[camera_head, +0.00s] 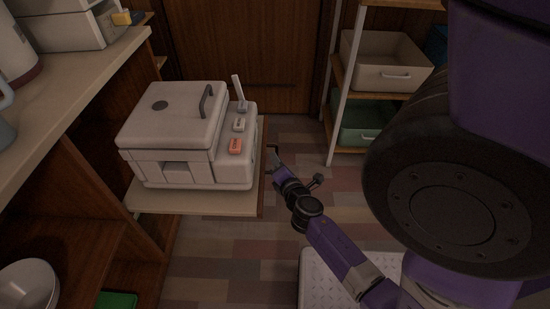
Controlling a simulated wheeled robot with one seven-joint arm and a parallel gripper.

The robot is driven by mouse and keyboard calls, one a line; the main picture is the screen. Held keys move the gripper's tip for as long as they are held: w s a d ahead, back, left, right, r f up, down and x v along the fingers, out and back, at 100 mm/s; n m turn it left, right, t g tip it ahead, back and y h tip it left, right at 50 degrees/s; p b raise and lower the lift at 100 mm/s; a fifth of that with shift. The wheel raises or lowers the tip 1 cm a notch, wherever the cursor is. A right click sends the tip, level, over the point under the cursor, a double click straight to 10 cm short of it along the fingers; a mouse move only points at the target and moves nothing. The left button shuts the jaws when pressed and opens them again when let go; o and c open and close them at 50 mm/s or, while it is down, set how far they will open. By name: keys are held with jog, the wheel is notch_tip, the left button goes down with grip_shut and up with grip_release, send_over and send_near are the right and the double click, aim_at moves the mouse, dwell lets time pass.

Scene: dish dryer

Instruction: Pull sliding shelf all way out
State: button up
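The sliding shelf (190,205) is a pale board that sticks out to the right from the wooden cabinet on the left. A white boxy appliance (185,130) with a grey lid handle and orange and white buttons stands on it. My gripper (274,160) is at the shelf's right edge, beside the wooden front panel (262,150). It looks very near or touching that edge; contact is not clear. The fingers are small and dark, so I cannot tell whether they are open or shut.
A counter (70,85) runs above the cabinet on the left. A white bowl (28,284) and a green item (116,300) are low at left. A rack with a cream bin (385,62) and green bin (362,124) stands at back right. Tiled floor (225,262) is clear before the shelf.

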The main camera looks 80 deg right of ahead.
jog(key=shift+v, duration=2.6)
jog(key=shift+a, duration=0.15)
